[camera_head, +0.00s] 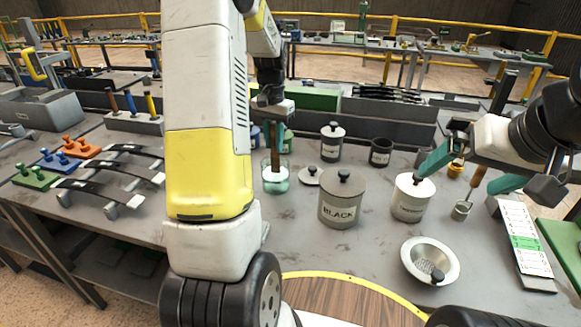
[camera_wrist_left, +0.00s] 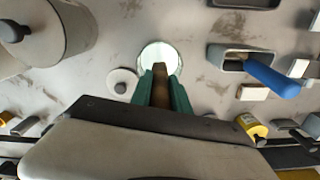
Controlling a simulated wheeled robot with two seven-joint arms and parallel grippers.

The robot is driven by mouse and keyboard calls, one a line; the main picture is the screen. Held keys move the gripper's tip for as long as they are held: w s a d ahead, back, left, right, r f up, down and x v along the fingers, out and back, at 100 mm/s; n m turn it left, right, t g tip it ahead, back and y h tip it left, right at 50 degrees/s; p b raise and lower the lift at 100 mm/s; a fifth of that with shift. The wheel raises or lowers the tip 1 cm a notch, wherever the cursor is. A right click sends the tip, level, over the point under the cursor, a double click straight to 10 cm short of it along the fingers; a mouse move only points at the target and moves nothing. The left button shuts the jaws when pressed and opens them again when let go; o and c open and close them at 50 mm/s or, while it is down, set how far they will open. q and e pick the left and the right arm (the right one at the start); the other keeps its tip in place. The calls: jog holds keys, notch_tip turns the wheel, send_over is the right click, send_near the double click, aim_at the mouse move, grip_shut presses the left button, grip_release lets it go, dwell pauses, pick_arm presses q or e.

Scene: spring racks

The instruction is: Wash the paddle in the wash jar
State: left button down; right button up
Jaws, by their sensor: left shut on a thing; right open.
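My left gripper (camera_head: 275,142) is shut on the brown handle of the paddle (camera_head: 275,160), which also shows between the teal fingers in the left wrist view (camera_wrist_left: 160,92). The paddle is upright, its lower end inside a clear jar with pale liquid (camera_head: 275,183), which I take for the wash jar. From above, the jar (camera_wrist_left: 159,55) is a pale round opening; the paddle's submerged end is hidden. My right gripper (camera_head: 456,183) is open, its teal fingers apart near a white lidded jar (camera_head: 411,200) on the right.
A loose lid (camera_head: 310,176) lies right of the wash jar. The lidded BLACK jar (camera_head: 341,200) stands in front. A metal strainer bowl (camera_head: 430,261), a small scoop (camera_head: 461,210) and a chart card (camera_head: 524,240) are on the right. Black curved strips (camera_head: 105,178) lie at left.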

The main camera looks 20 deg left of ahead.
aim_at(273, 123)
pick_arm(q)
jog(key=shift+s, duration=0.25)
jog(key=shift+r, duration=3.85)
jog(key=shift+r, duration=2.9)
jog(key=shift+w, duration=0.1)
